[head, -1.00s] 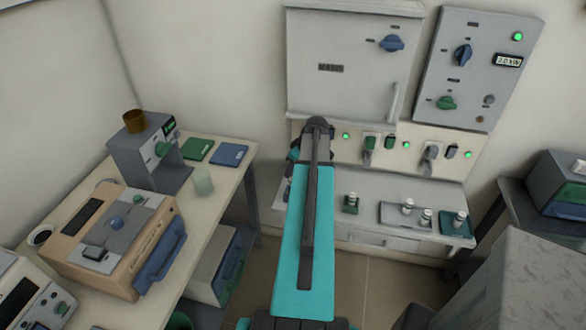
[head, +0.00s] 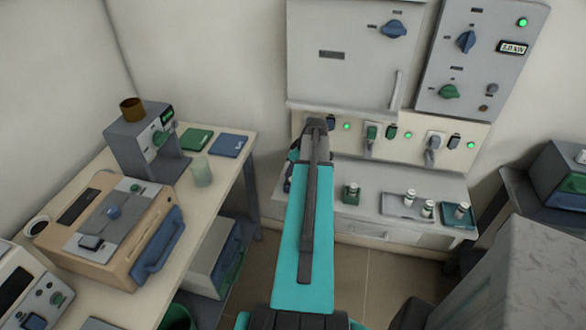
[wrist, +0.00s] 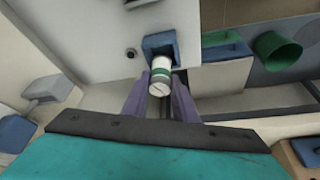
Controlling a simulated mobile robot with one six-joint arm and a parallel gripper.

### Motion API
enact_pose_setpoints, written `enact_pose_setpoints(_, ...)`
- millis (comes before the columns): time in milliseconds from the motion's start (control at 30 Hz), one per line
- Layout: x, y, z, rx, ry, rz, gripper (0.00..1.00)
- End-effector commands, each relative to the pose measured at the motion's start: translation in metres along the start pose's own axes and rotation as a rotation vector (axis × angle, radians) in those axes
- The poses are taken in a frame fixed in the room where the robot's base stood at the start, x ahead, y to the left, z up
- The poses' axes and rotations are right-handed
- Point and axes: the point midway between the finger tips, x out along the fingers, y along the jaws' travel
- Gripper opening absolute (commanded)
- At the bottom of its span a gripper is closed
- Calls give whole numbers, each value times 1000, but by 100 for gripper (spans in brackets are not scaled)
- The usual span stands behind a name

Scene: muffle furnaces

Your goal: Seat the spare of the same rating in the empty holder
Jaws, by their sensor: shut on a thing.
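In the wrist view my gripper (wrist: 161,82) has its two purple fingers shut on a white cylindrical fuse (wrist: 160,86) with a green band. A blue holder block (wrist: 153,42) lies directly beyond the fuse's far end. I cannot tell whether the fuse is in it or only in front of it. In the head view my arm hides most of the gripper and the held fuse. A green holder (head: 351,194) stands on the bench to the right of my arm. White fuses (head: 428,209) stand at a grey tray (head: 392,211), and another fuse (head: 462,211) is on a teal tray (head: 454,221).
A grey cabinet (head: 345,75) and a control panel (head: 480,50) are on the wall above the bench. A side table (head: 205,225) with instruments stands at the left. A grey block (head: 545,255) is at the lower right. Some floor between is clear.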

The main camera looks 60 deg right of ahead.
Motion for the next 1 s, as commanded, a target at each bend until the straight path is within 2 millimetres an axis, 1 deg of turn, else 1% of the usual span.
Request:
enact_pose_setpoints(100, 8, 0, 3, 0, 0, 0, 2)
enact_pose_setpoints(500, 25, 1, 11, 1, 0, 1, 2)
enact_pose_setpoints(1000, 29, 1, 13, 2, 0, 1, 2)
